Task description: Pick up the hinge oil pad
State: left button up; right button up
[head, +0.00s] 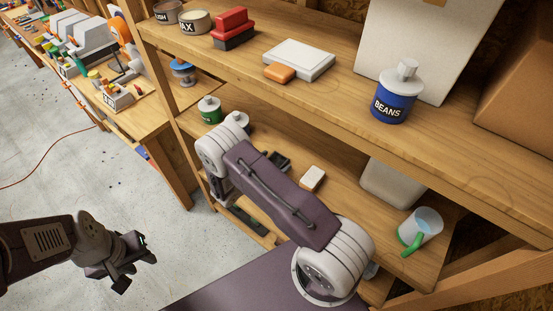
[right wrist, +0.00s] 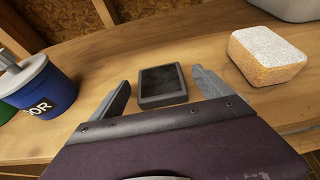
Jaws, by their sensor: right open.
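The hinge oil pad appears to be the dark, flat rectangular block (right wrist: 163,86) on the lower shelf in the right wrist view; no label is readable. My right gripper (right wrist: 163,88) is open, one finger to each side of the pad, with gaps between. In the head view, a dark shape that looks like the pad (head: 281,160) shows just past my right arm, which hides most of the right gripper. My left gripper (head: 137,270) is open and empty above the floor at lower left, far from the shelf.
On the lower shelf (right wrist: 50,141), a blue pot (right wrist: 43,88) stands left of the pad and a white-topped orange sponge (right wrist: 267,57) right of it.

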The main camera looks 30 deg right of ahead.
aim_at(274, 162)
jog(key=shift+w+d+f, duration=0.1)
jog(key=shift+d+f, duration=0.1)
jog(key=shift+d, duration=0.05)
jog(key=shift+a+r, duration=0.1)
jog(key=shift+a, duration=0.05)
jog(key=c, duration=1.8)
jog(key=shift+r, duration=0.45)
notch_tip(274, 162, up, 3)
jog(key=shift+f+b, duration=0.1)
jog(key=shift+b, duration=0.65)
jog(key=s+a+r+b, duration=0.1)
jog(key=s+r+b, duration=0.1)
jog(key=s+r, duration=0.5)
jog(key=s, duration=0.4)
jog(key=shift+s+a+r, duration=0.15)
jog(key=shift+s+a, duration=0.15)
